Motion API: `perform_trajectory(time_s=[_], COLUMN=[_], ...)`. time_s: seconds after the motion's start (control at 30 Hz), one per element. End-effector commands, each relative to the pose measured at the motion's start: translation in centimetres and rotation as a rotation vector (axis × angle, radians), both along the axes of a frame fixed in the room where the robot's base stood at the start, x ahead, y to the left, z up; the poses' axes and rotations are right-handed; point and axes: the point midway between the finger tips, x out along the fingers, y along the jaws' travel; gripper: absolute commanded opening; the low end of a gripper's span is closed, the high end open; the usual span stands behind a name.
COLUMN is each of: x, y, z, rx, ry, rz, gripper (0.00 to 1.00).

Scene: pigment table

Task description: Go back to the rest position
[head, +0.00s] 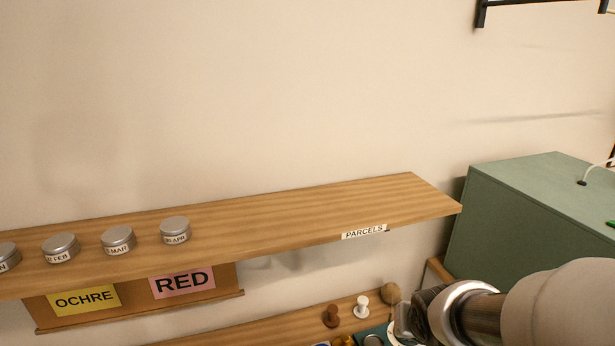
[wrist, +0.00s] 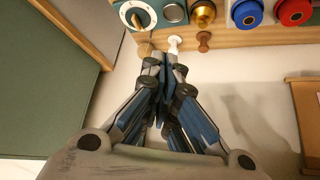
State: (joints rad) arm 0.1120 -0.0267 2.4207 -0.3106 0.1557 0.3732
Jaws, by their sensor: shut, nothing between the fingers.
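My gripper (wrist: 164,62) is shut with nothing between its fingers, pointing toward a wooden board (wrist: 222,38) in the wrist view. Its fingertips are close to a tan knob (wrist: 145,49), a white knob (wrist: 174,42) and a brown knob (wrist: 204,43) along the board's edge. I cannot tell if they touch. In the head view my arm enters at the lower right, below the upper shelf, and the fingers are mostly hidden.
The upper shelf (head: 300,212) holds several tins (head: 118,238) at left and a PARCELS label (head: 363,232). OCHRE (head: 86,299) and RED (head: 182,282) cards hang below. A green cabinet (head: 530,215) stands at right. Blue (wrist: 247,14) and red (wrist: 294,10) round items sit on the board.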

Motion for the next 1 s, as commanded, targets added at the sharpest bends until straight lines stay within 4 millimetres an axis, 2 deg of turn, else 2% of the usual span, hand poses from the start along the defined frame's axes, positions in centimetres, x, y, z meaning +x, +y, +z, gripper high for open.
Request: perform_trajectory(time_s=[0.03,0.2,0.4,0.5,0.6,0.7,1.0], x=[-1.5,-7.6,-15.0,-17.7,-19.4,-20.2,-20.3], y=[0.3,1.6,3.9,4.8,5.5,5.7,5.8], z=[1.6,4.9,6.8,7.1,7.2,7.2,7.2], rx=[-0.012,-0.030,-0.009,0.004,0.014,0.018,0.019], ry=[0.003,0.067,0.138,0.165,0.181,0.190,0.193], rz=[0.005,0.035,0.110,0.149,0.177,0.189,0.191], gripper=[0.00,0.00,0.00,0.00,0.00,0.00,0.00])
